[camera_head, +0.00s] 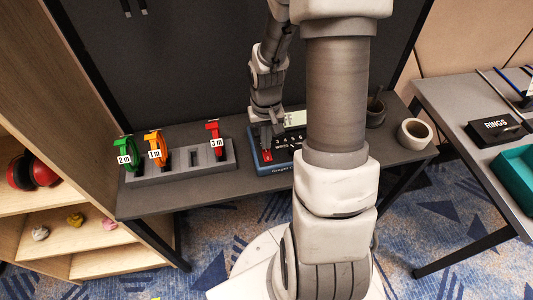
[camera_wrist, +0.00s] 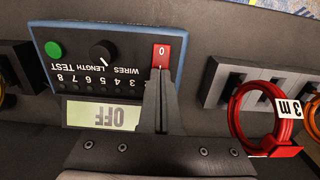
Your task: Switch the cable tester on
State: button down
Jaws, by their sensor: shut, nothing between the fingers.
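The cable tester (camera_head: 288,150) is a blue-edged box with a dark face on the grey bench, partly hidden behind my arm. In the wrist view the cable tester (camera_wrist: 100,55) appears upside down, with a green button (camera_wrist: 54,49), a black knob (camera_wrist: 102,51) and a display (camera_wrist: 108,113) reading OFF. Its red rocker switch (camera_wrist: 167,52) shows a 0 at the visible end. My gripper (camera_wrist: 160,72) is shut and empty, its fingertips at the switch's lower part in that view. Whether they touch it is unclear. In the head view my gripper (camera_head: 266,150) is over the tester's left end.
Left of the tester a grey rack (camera_head: 182,163) holds a green 2 m cable (camera_head: 124,150), an orange 1 m cable (camera_head: 156,147) and a red 3 m cable (camera_head: 215,138). A side table (camera_head: 465,105) is further right.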

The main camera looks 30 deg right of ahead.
jog(key=shift+f+b, duration=0.7)
jog(key=shift+f, duration=0.2)
jog(key=shift+r, duration=0.1)
jog(key=shift+r+p, duration=2.95)
jog(key=shift+r, duration=0.55)
jog(key=s+a+r+n+t+h+p, duration=0.1)
jog(key=s+a+r, duration=0.15)
jog(key=r, duration=0.65)
jog(key=s+a+r+n+t, duration=0.1)
jog(key=a+r+t, duration=0.15)
jog(key=r, duration=0.65)
jog(key=s+a+r+n+t+y, duration=0.1)
jog(key=s+a+r+t, duration=0.1)
jog(key=s+a+r, duration=0.3)
jog(key=s+r+p, duration=0.1)
jog(key=s+r, duration=0.3)
jog(key=shift+a+r, duration=0.2)
jog(key=shift+a, duration=0.1)
